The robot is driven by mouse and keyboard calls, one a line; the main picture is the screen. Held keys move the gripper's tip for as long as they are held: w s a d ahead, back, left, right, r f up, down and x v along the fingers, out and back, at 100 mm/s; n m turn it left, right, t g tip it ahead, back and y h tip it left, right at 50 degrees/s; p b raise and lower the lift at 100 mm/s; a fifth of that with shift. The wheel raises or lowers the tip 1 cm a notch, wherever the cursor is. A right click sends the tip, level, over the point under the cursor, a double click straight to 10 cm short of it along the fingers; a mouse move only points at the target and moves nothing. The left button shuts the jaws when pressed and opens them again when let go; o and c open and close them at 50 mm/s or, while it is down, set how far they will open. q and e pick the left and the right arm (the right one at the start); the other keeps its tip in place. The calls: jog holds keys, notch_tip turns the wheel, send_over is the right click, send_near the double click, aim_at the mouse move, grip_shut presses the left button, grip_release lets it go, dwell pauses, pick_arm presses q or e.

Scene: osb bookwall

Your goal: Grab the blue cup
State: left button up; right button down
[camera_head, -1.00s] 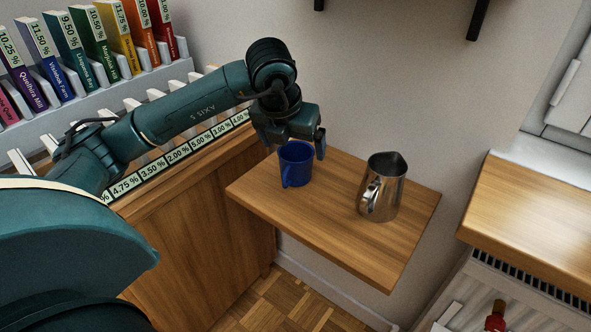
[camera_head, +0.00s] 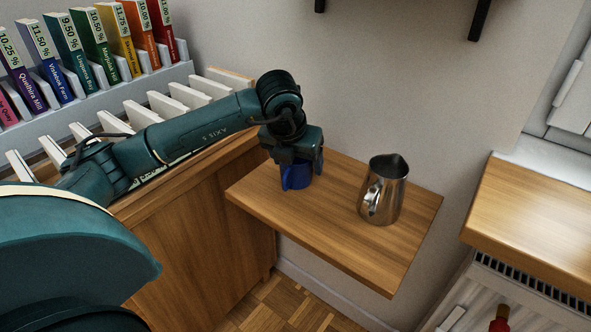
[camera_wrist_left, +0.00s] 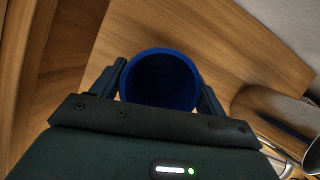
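The blue cup (camera_head: 297,182) stands on the small wooden wall shelf (camera_head: 345,235), near its back left. My left gripper (camera_head: 301,170) is lowered over it from above and hides its upper part in the head view. In the left wrist view the cup's round opening (camera_wrist_left: 160,78) lies between the two fingers of my left gripper (camera_wrist_left: 162,88), one finger on each side. The fingers are apart and close to the cup's wall; I cannot tell whether they touch it. My right gripper is not in view.
A steel pitcher (camera_head: 383,190) stands on the same shelf, right of the cup. A wooden counter (camera_head: 525,215) is at the right. A rack of coloured, labelled boxes (camera_head: 75,55) is at the upper left. The front of the shelf is clear.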

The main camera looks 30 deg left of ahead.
pick_arm(q)
jog(key=c, duration=0.7)
jog(key=shift+o, duration=0.2)
